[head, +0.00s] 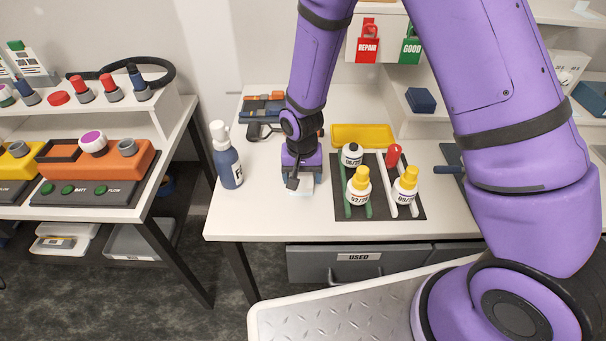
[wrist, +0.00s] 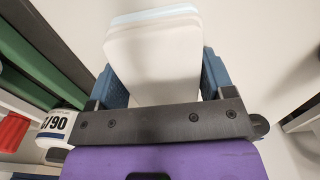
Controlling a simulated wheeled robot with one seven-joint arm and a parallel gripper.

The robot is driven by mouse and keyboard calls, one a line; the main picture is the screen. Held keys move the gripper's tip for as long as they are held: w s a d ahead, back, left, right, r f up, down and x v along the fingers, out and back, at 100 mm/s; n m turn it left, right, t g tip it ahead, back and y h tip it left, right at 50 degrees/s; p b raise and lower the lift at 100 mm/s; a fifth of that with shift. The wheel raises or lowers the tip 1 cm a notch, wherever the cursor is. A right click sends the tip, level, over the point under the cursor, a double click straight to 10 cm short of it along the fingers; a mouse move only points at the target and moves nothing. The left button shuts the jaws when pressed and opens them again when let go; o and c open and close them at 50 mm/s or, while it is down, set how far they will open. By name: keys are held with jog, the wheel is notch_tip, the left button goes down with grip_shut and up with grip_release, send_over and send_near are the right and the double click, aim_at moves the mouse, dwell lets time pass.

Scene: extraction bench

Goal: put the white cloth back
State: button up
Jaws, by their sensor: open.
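A white cloth (wrist: 155,55) shows in the wrist view as a flat, rounded pad with a pale blue layer at its far edge. It lies between the blue fingers of my gripper (wrist: 160,85); whether they touch it I cannot tell. In the head view my gripper (head: 299,190) points down, low over the bench, between the blue bottle and the dark mat. A small white part of the cloth (head: 306,186) shows beside the fingers; the rest is hidden by them. My gripper is open.
A dark mat (head: 381,211) with several bottles on green and white strips lies to the right. A yellow tray (head: 363,136) and a dark tool (head: 262,131) are behind. A grey USED drawer (head: 310,266) is below the bench.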

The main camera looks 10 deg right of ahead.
jog(key=shift+s+a, duration=0.1)
jog(key=shift+a, duration=0.1)
jog(key=shift+r, duration=0.15)
notch_tip(320, 180, up, 12)
jog(key=shift+r, duration=0.1)
jog(key=s+d+r+t, duration=0.1)
jog(key=s+d+r, duration=0.3)
jog(key=r, duration=0.5)
jog(key=s+d+r+t, duration=0.1)
jog(key=d+r, duration=0.6)
jog(key=r, duration=0.1)
jog(key=s+d+r+n+t, duration=0.1)
jog(key=s+d+r, duration=0.3)
jog(key=s, duration=0.4)
jog(key=s+d+r+n+t, duration=0.1)
jog(key=s+d+r+t, duration=0.1)
jog(key=s+d+r, duration=0.3)
jog(key=s, duration=0.3)
jog(key=shift+s+r, duration=0.35)
jog(key=shift+r, duration=0.05)
